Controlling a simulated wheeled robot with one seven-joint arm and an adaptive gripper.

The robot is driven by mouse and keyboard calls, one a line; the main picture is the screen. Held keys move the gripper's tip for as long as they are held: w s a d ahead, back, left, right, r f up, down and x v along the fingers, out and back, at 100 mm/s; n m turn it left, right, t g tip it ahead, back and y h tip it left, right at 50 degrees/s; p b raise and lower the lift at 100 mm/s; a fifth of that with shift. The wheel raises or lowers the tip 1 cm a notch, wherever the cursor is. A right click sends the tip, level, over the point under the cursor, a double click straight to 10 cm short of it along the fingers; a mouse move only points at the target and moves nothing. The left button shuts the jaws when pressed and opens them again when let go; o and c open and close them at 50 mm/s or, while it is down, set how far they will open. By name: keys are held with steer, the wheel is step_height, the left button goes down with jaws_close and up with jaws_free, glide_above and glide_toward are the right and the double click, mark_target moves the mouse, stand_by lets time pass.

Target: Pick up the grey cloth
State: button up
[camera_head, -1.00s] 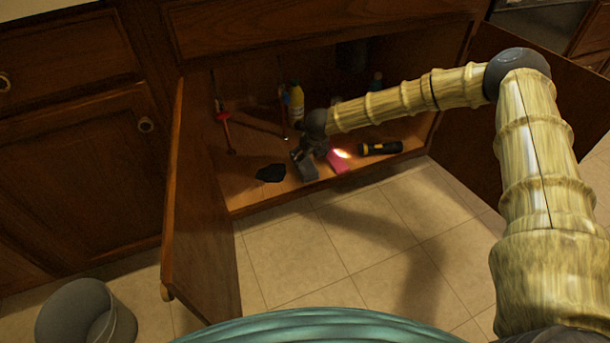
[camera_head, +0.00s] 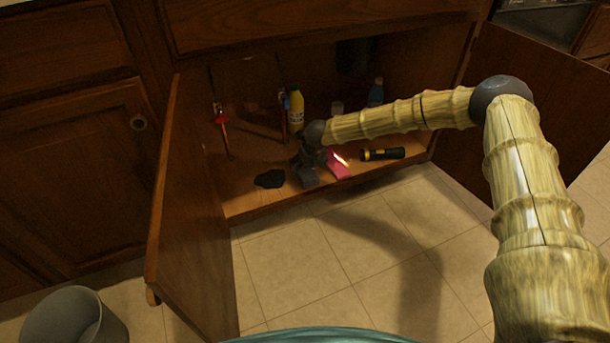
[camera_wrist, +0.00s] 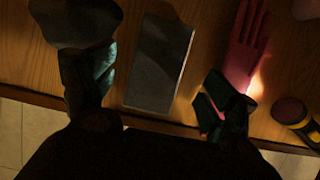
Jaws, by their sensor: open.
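The grey cloth (camera_head: 309,178) appears as a flat, dark grey rectangle on the cabinet floor near its front edge. In the wrist view the grey cloth (camera_wrist: 160,62) lies between my two fingers, its long side running away from me. My gripper (camera_head: 310,160) is over it in the head view, pointing down and partly hiding it. In the wrist view my gripper (camera_wrist: 152,82) is open, with one finger on each side of the cloth. I cannot tell whether the fingers touch it.
A black crumpled item (camera_head: 270,179) lies left of the cloth. A pink glove (camera_head: 339,169) lies close on the right, then a black-yellow flashlight (camera_head: 383,154). A yellow bottle (camera_head: 296,110) stands behind. Open cabinet doors (camera_head: 190,220) flank the opening. A grey bin (camera_head: 60,318) stands lower left.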

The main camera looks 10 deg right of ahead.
mark_target(305, 169)
steer(key=b+x, duration=0.2)
steer(key=x, duration=0.2)
steer(key=shift+s+f+b, duration=0.15)
steer(key=shift+f+b, duration=0.05)
steer(key=shift+b, duration=0.1)
steer(key=shift+r, duration=0.1)
steer(key=shift+c, duration=0.4)
steer(key=c, duration=1)
